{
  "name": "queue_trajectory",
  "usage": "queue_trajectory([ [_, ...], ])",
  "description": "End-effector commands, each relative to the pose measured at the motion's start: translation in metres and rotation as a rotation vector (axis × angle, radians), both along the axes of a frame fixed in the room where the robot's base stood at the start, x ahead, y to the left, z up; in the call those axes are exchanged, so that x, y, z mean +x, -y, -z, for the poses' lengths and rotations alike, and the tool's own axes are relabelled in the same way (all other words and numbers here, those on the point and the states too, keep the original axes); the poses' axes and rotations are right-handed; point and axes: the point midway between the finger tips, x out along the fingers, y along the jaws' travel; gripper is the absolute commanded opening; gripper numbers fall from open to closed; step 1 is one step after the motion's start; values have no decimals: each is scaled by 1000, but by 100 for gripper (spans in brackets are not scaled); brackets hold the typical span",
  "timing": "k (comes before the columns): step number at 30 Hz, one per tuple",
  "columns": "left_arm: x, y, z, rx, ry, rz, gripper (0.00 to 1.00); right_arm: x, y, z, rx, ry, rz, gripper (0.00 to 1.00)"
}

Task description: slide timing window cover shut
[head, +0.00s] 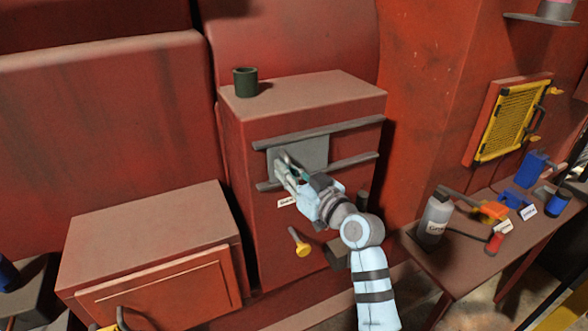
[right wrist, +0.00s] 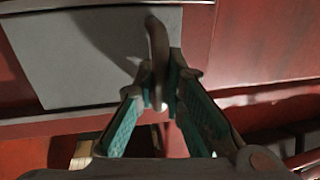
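The timing window cover (head: 312,150) is a flat grey plate between two grey rails on the front of a red engine block. It sits toward the left of the rails, and its plate also fills the upper left of the right wrist view (right wrist: 80,60). My right gripper (head: 280,168) is at the cover's lower left part. In the right wrist view its green-padded fingers close around the cover's dark upright handle (right wrist: 157,50), with little gap visible. The fingers partly hide the handle's lower end. My left gripper is not in view.
The upper rail (head: 320,133) and lower rail (head: 350,165) extend right past the cover, over bare red surface. A dark green cup (head: 245,82) stands on the block. A yellow-knobbed lever (head: 301,246) sticks out below. A bench (head: 455,255) with tools and a bottle stands right.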

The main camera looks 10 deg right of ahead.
Motion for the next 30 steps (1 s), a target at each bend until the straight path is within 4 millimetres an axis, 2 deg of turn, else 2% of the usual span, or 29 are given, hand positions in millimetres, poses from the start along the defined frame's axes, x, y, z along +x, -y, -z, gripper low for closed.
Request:
queue_trajectory([
  [1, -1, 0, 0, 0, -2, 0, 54, -1, -1, 3, 2, -8, -5, 17],
  [4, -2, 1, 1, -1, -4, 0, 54, -1, -1, 2, 3, -6, -3, 31],
  [12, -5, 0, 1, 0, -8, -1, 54, -1, 2, 2, 1, -4, 2, 31],
  [15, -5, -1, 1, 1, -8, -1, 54, -7, 6, 2, 0, -2, 3, 31],
  [17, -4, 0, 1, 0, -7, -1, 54, -15, 10, 2, 1, -3, 3, 31],
  [25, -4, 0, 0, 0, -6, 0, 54, -81, 42, 2, -6, -3, 2, 31],
  [30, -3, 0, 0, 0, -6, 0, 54, -105, 53, 2, -3, -4, 2, 31],
])
